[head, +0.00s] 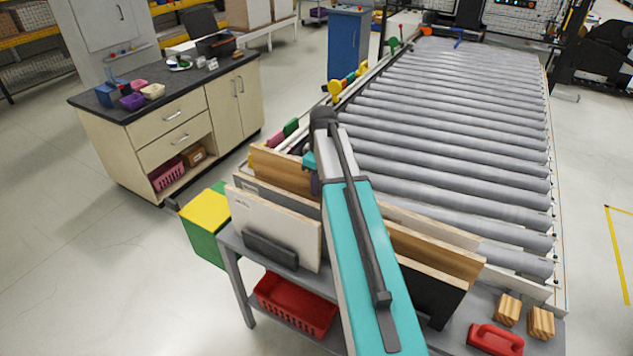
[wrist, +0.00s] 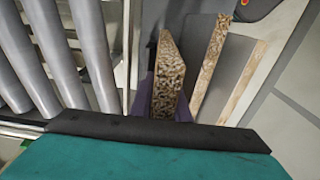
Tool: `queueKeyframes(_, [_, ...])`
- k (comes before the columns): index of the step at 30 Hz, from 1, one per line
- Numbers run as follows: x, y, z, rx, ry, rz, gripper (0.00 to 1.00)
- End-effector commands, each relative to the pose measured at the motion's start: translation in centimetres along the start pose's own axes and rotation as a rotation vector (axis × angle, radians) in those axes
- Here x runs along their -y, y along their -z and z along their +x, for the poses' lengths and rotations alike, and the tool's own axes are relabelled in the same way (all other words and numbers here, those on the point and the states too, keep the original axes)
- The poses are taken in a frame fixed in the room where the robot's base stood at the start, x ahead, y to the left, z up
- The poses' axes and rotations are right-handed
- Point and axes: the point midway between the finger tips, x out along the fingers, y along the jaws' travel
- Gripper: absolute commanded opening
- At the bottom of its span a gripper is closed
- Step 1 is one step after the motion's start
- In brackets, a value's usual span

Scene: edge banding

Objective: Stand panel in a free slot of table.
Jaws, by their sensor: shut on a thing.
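The panel in my gripper (wrist: 165,108) shows its chipboard edge in the wrist view (wrist: 168,72), between purple-grey fingers shut on it. It appears to be the wood-brown panel (head: 435,252) in the head view, upright behind the other panels, with my teal arm crossing in front. The grey table (head: 233,243) stands before the roller conveyor. A white panel (head: 272,228) with a small label stands upright at its front, beside a dark holder (head: 270,250). A dark-faced panel (head: 428,296) stands between the white and brown ones. The slots and the held panel's lower edge are hidden.
The roller conveyor (head: 450,130) lies just behind the panels. Wood blocks (head: 507,310) and a red handled tool (head: 495,338) lie on the table's right end. A red basket (head: 296,305) sits on the lower shelf. A yellow-green box (head: 205,215) stands at left.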

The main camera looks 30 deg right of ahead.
Motion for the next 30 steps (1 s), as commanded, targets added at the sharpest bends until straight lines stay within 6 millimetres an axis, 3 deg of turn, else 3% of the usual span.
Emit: queueKeyframes(30, [0.0, -0.2, 5.7, -0.004, -0.002, -0.002, 0.00])
